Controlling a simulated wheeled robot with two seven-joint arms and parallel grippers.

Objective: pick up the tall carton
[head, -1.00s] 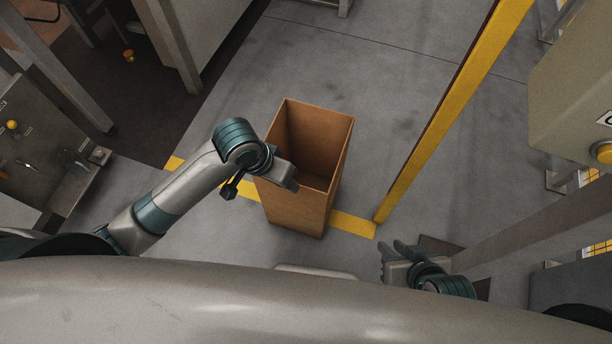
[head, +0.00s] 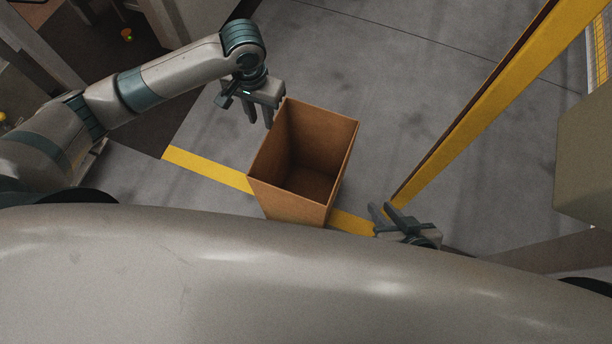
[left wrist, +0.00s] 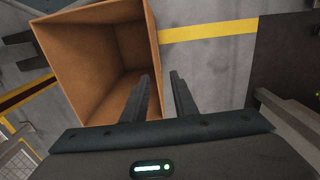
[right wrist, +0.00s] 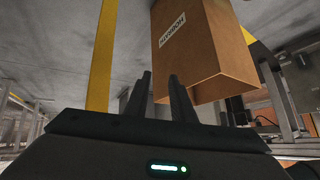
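The tall carton (head: 273,191) is a brown, open-topped box standing upright and empty on the floor in the middle of the head view. My left gripper (head: 259,122) is open beside the carton's upper left rim. My right gripper (head: 380,212) is open and low, to the right of the carton. In the right wrist view, the fingers (right wrist: 160,92) point toward the carton (right wrist: 205,50), which bears a white label.
A yellow post (head: 470,108) rises to the right of the carton. A yellow floor line (head: 208,168) runs under it. A beige cabinet (head: 588,160) stands at the right edge. The grey floor behind the carton is clear.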

